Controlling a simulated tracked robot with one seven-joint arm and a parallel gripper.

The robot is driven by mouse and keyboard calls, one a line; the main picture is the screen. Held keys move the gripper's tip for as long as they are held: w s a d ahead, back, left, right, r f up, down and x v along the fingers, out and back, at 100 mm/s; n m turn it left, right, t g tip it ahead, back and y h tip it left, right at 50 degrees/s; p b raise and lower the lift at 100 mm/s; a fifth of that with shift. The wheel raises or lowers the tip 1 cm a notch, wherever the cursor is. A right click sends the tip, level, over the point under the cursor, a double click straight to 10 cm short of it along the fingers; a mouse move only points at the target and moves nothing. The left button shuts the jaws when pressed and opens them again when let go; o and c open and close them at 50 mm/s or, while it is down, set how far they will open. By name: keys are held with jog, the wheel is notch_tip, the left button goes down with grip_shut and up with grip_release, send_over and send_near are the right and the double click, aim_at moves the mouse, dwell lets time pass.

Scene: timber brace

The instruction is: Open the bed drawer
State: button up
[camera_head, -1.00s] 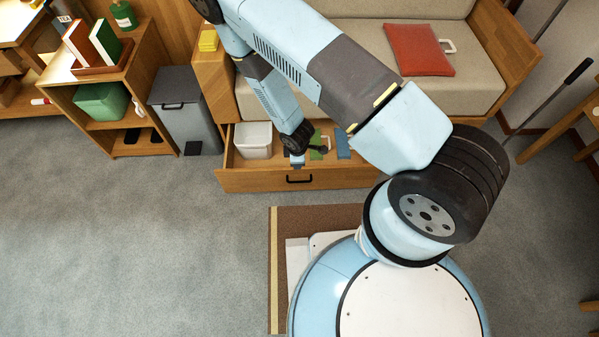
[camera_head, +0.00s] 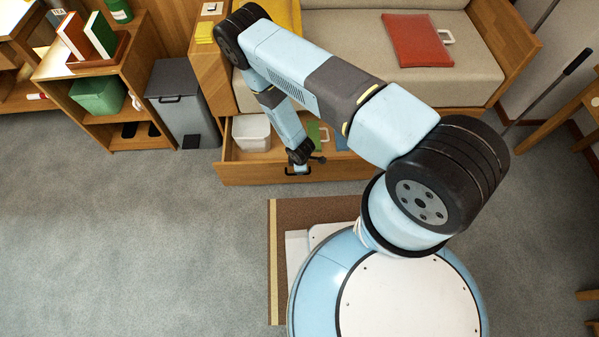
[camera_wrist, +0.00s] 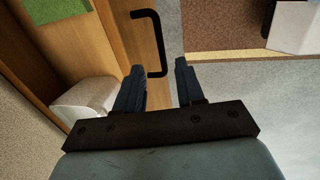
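The wooden bed drawer (camera_head: 240,174), under the cushioned seat, stands pulled out with its inside showing. Its black bar handle (camera_head: 289,172) is on the front face. In the wrist view the handle (camera_wrist: 160,42) stands out from the drawer front (camera_wrist: 122,35), its near end close to the gap between my fingertips. My gripper (camera_wrist: 160,76) is open, with two dark fingers apart and nothing clamped. In the head view my gripper (camera_head: 301,168) is at the drawer front by the handle; its fingers are too small there to make out. I cannot tell whether they touch the handle.
A white container (camera_head: 251,132), a green item (camera_head: 314,133) and a blue item (camera_head: 341,139) are in the drawer. A grey pedal bin (camera_head: 184,103) and wooden shelf (camera_head: 135,75) stand left. A brown mat (camera_head: 305,210) lies before the drawer. Carpet at left is clear.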

jog(key=f, duration=0.2)
jog(key=w+f, duration=0.1)
jog(key=f, duration=0.4)
jog(key=shift+w+f, duration=0.25)
jog(key=shift+f, duration=0.05)
grip_shut()
dwell(0.4)
